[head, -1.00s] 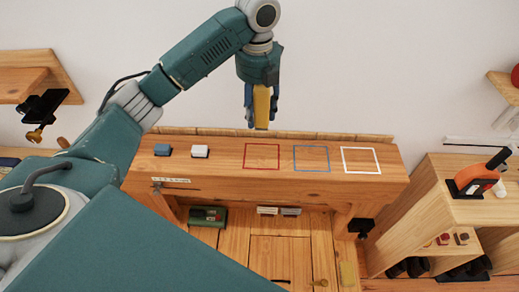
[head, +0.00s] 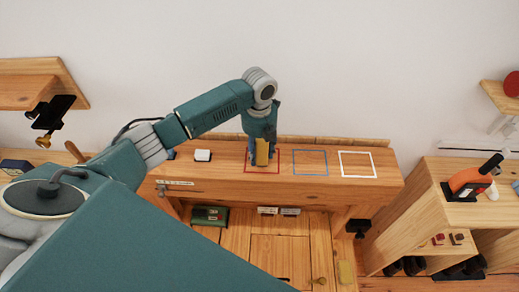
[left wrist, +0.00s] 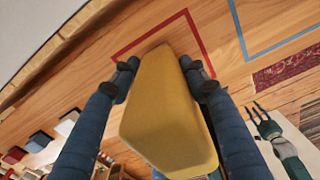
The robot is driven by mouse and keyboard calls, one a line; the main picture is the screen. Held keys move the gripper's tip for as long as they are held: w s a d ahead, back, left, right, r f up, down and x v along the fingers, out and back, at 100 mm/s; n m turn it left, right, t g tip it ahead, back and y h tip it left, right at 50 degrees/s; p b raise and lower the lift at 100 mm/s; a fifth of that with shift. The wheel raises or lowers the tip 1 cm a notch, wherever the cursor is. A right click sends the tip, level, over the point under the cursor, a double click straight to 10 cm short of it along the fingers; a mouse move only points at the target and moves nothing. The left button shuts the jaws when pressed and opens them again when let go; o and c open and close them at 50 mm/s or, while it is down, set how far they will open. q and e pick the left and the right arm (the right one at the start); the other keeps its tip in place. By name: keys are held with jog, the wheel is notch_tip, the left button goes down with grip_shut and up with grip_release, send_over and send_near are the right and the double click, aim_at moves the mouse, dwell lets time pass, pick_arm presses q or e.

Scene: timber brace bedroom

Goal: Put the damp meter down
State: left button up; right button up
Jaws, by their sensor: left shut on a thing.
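The yellow damp meter (head: 262,153) is upright in my left gripper (head: 262,145), over the red square outline (head: 247,171) on the wooden bench (head: 220,185). In the left wrist view the meter (left wrist: 165,115) sits between the two blue fingers (left wrist: 164,76), which are shut on its sides. Its far end lies within the red outline (left wrist: 150,32) in that view. I cannot tell whether its lower end touches the bench top. The meter and fingers hide part of the outline.
A blue outline (head: 310,174) and a white outline (head: 358,178) lie empty to the right. A shelf unit with an orange tool (head: 468,179) stands at the far right.

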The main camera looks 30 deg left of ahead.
pick_arm(q)
jog(key=shift+f, duration=0.15)
jog(key=o, duration=1)
jog(key=shift+o, duration=0.8)
notch_tip(320, 180, up, 11)
jog(key=b, duration=0.4)
jog(key=shift+r+b, duration=0.35)
jog(key=shift+r, duration=0.3)
pick_arm(e)
notch_tip(320, 180, down, 5)
jog(key=shift+r, duration=0.15)
pick_arm(q)
jog(key=shift+s, duration=0.15)
pick_arm(e)
jog(key=shift+d, duration=0.1)
